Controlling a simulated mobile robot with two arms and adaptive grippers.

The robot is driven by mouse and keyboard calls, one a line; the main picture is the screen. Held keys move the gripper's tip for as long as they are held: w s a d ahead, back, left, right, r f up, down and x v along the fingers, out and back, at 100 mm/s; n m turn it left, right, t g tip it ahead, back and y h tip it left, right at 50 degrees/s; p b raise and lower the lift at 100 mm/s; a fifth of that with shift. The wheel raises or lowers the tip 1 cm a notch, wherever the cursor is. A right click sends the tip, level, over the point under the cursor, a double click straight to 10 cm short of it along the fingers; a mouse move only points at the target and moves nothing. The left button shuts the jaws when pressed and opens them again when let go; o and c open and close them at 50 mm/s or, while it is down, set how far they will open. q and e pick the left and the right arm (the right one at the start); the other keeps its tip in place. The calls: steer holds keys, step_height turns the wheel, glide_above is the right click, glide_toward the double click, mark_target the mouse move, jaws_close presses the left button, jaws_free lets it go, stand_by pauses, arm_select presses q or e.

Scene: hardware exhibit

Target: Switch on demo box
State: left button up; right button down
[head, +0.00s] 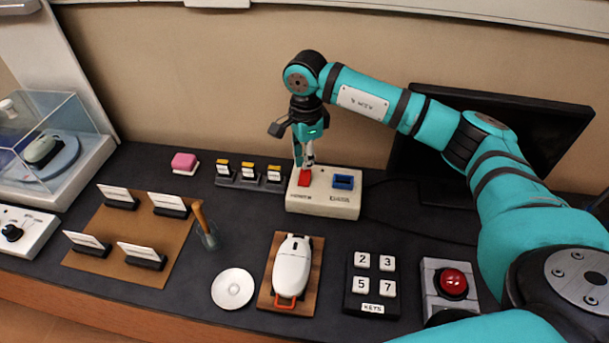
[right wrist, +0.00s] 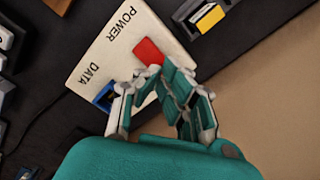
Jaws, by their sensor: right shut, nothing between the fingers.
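The demo box (head: 323,201) is a cream box at the back of the dark counter, with a red switch (head: 304,177) on its left and a blue socket or switch (head: 343,182) on its right. In the right wrist view the box (right wrist: 112,52) carries the labels POWER by the red switch (right wrist: 149,52) and DATA by the blue part (right wrist: 104,97). My right gripper (head: 307,163) is shut and empty, pointing down just over the red switch. Its fingertips also show in the right wrist view (right wrist: 155,80), partly covering the red switch; I cannot tell if they touch it. My left gripper is not in view.
A black monitor (head: 500,135) stands behind my right arm. Several yellow-topped blocks (head: 247,172) sit left of the box. In front are a white mouse-like device (head: 292,266), number keys (head: 374,276) and a red button (head: 453,283).

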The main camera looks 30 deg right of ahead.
mark_target(306, 171)
steer(key=shift+f+b, duration=0.7)
steer(key=shift+f, duration=0.3)
stand_by(0.3)
steer(key=shift+r+p, duration=2.05)
steer(key=shift+r, duration=1.5)
